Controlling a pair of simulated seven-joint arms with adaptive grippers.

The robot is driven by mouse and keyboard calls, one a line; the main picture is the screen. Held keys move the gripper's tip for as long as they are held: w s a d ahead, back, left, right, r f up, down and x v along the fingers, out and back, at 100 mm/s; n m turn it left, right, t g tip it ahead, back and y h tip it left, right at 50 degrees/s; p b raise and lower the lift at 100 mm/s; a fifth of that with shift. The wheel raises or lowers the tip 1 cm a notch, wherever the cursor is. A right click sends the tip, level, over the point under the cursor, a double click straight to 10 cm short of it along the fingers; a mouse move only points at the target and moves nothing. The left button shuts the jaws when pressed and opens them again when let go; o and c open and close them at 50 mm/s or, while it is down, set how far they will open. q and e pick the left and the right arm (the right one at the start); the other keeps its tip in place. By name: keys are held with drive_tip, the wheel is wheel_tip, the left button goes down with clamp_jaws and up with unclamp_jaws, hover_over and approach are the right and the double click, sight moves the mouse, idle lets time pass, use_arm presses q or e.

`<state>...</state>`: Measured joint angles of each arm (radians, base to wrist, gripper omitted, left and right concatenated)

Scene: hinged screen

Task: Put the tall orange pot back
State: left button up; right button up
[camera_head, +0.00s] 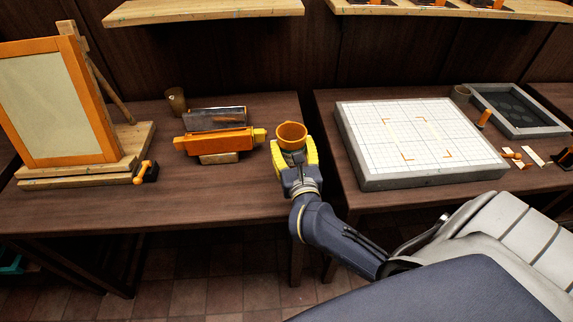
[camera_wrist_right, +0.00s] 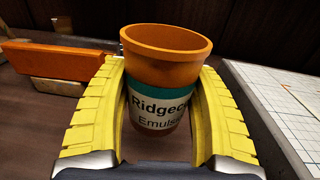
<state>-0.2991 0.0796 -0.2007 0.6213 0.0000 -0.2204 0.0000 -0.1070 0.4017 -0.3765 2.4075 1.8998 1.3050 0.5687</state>
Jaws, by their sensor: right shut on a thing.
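The orange pot (camera_head: 291,133) is upright between the yellow fingers of my right gripper (camera_head: 296,163). In the right wrist view the pot (camera_wrist_right: 165,50) shows an open orange rim and a white label with a teal band, reading in part "Ridgec" and "Emuls". My right gripper (camera_wrist_right: 163,115) is shut on it, one finger on each side. The pot is over the right end of the left table (camera_head: 90,205); I cannot tell whether its base touches the wood. My left gripper is not in view.
An orange squeegee-like tool (camera_head: 217,142) lies left of the pot, with a dark cup (camera_head: 176,100) behind it. A framed screen (camera_head: 60,100) stands at far left. A gridded white board (camera_head: 415,135) is on the right table.

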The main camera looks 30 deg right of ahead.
sight(291, 165)
drive_tip(key=shift+f, duration=3.5)
drive_tip(key=shift+f, duration=0.1)
drive_tip(key=o, duration=1.5)
drive_tip(key=shift+s+a, duration=0.2)
drive_tip(key=shift+s, duration=0.15)
drive_tip(key=v, duration=1.1)
drive_tip(key=shift+s, duration=0.1)
